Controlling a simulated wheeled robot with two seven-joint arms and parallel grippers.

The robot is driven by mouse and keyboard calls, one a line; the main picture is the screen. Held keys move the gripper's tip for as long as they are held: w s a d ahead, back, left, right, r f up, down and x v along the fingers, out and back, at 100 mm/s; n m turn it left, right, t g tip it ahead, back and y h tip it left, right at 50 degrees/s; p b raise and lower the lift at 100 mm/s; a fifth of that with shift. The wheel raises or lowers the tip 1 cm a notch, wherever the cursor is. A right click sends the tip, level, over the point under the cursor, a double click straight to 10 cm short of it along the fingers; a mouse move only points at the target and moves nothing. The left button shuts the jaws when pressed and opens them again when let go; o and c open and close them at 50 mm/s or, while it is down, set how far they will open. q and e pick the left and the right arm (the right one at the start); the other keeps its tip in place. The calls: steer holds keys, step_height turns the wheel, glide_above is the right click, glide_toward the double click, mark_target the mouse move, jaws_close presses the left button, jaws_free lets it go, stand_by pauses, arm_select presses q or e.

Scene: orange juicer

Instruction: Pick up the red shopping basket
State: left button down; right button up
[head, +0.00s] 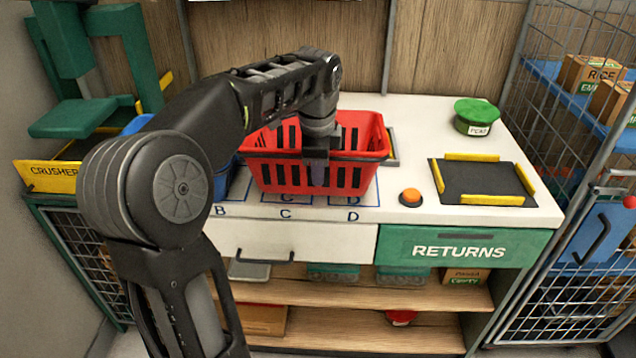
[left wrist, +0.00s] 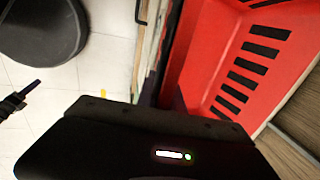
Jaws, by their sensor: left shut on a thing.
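The red shopping basket (head: 349,172) sits upright on the white counter, over the squares marked C and D. Its slotted wall and inside also show in the left wrist view (left wrist: 240,65). My left gripper (head: 317,172) reaches down from above at the basket's front side and is shut on its front wall. The fingertips are partly hidden against the basket. In the left wrist view the gripper body fills the bottom and the basket wall runs up from the jaws.
An orange button (head: 410,197) and a black pad with yellow edges (head: 483,182) lie right of the basket. A blue bin (head: 222,180) is close on its left. Wire cages flank the counter.

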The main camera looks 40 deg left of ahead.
arm_select(q)
steer(key=v, duration=0.3)
steer(key=w+v, duration=0.1)
steer(key=v, duration=0.1)
steer(key=shift+a+r, duration=0.15)
steer(key=shift+a, duration=0.2)
arm_select(e)
steer(key=shift+r, duration=0.15)
